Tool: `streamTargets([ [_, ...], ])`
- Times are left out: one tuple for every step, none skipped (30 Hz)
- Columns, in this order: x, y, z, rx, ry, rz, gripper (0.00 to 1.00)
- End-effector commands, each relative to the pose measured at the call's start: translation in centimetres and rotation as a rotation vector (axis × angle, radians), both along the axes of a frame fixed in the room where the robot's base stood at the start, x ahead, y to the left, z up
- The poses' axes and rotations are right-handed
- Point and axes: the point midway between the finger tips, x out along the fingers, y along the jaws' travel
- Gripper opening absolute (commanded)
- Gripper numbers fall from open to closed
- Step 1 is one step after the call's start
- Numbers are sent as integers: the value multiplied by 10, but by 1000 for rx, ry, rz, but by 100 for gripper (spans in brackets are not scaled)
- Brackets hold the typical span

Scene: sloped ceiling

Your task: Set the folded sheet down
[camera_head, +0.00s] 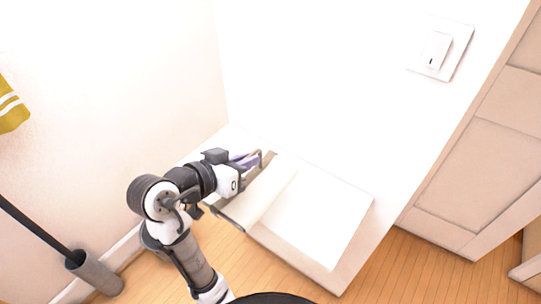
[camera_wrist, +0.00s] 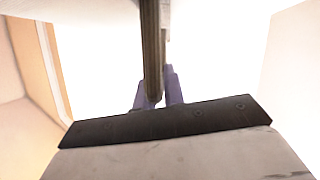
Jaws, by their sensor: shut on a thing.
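The folded sheet (camera_head: 262,196) is a cream and beige slab with a darker edge. In the head view it is tilted over the left part of a low white surface (camera_head: 345,268). My gripper (camera_head: 250,162) is shut on its upper left edge. In the wrist view the sheet (camera_wrist: 152,45) shows edge-on as a narrow grey-brown strip between the purple fingers of my gripper (camera_wrist: 159,88). I cannot tell whether the sheet's lower edge touches the surface.
A bright white flat area (camera_head: 318,218) lies on the surface right of the sheet. White walls stand behind, with a switch plate (camera_head: 437,50). A grey cylinder with a black handle (camera_head: 95,274) stands at lower left. A panelled door (camera_head: 485,165) is at right, above wooden floor.

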Motion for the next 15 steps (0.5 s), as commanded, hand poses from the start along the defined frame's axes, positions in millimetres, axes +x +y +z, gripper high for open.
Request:
streamTargets([
  [11, -10, 3, -2, 1, -6, 0],
  [17, -14, 3, -1, 1, -6, 0],
  [25, -20, 3, -1, 0, -6, 0],
  [31, -24, 3, 0, 1, -7, 0],
  [37, -28, 3, 0, 1, -4, 0],
  [44, -34, 3, 0, 0, -5, 0],
  [50, -38, 3, 0, 0, -5, 0],
  [55, -41, 3, 0, 1, -4, 0],
  [62, -46, 3, -1, 0, -4, 0],
  [67, -50, 3, 0, 1, -4, 0],
  [72, -54, 3, 0, -1, -4, 0],
  [70, -51, -8, -3, 5, 1, 0],
  [69, -51, -12, -3, 5, 1, 0],
  [69, -51, -16, -3, 4, 2, 0],
  [69, -51, -20, -2, 2, 1, 0],
])
